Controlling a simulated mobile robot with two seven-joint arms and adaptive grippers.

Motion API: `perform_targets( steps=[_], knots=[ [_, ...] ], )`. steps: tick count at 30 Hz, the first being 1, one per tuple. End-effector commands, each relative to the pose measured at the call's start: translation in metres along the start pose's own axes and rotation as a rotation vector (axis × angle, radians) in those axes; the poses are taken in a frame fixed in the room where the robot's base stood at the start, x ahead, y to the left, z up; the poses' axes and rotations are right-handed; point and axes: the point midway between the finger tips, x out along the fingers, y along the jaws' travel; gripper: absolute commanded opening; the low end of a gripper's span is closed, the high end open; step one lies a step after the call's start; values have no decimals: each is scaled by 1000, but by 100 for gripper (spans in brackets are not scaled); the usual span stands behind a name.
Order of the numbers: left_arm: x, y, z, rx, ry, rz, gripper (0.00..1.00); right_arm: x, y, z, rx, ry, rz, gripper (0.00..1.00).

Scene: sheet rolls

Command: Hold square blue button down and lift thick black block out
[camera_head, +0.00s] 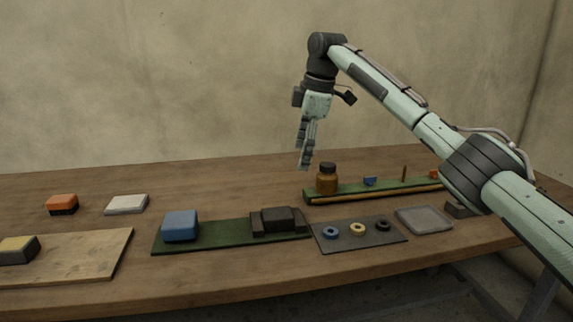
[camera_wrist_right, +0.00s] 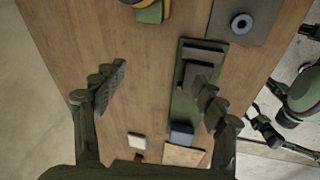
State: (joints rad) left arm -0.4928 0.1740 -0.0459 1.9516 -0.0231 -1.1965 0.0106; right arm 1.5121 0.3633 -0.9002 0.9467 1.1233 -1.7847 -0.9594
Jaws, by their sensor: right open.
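The square blue button (camera_head: 180,226) is a raised block at the left end of a dark green board (camera_head: 217,235). It also shows in the right wrist view (camera_wrist_right: 181,133). The thick black block (camera_head: 278,218) sits between lower dark pieces at the board's right end. It also shows in the right wrist view (camera_wrist_right: 200,72), partly behind a finger. My right gripper (camera_head: 306,160) is open and empty, pointing down, high above the table and behind the board. Its two fingers stand wide apart in the right wrist view (camera_wrist_right: 160,95). No left gripper can be made out.
A grey mat (camera_head: 345,243) with several rings lies right of the board, beside a grey tray (camera_head: 424,219). Behind is a long green rack (camera_head: 345,192) with a brown bottle (camera_head: 326,179). A white block (camera_head: 127,204), an orange block (camera_head: 62,203) and a wooden board (camera_head: 85,262) lie left.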

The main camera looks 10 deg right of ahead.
Motion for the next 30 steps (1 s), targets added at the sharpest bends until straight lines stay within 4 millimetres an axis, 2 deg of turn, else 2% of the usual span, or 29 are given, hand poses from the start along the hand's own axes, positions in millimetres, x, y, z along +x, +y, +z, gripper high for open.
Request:
perform_targets(
  steps=[1, 3, 6, 9, 14, 24, 30],
  knots=[
    [0, 0, 0, 0, 0, 0, 59, 1, -14, -14, -44, -35, -51, 72],
    [0, 0, 0, 0, 0, 0, 59, 3, -32, -26, -89, -76, -116, 72],
    [0, 0, 0, 0, 0, 0, 59, 4, -48, -35, -132, -119, -179, 72],
    [0, 0, 0, 0, 0, 0, 59, 6, -57, -38, -151, -142, -211, 72],
    [0, 0, 0, 0, 0, 0, 59, 19, -62, -36, -156, -148, -223, 72],
    [0, 0, 0, 0, 0, 0, 59, 80, -75, -26, -154, -148, -222, 72],
    [0, 0, 0, 0, 0, 0, 59, 108, -81, -22, -154, -147, -220, 72]
  ],
)
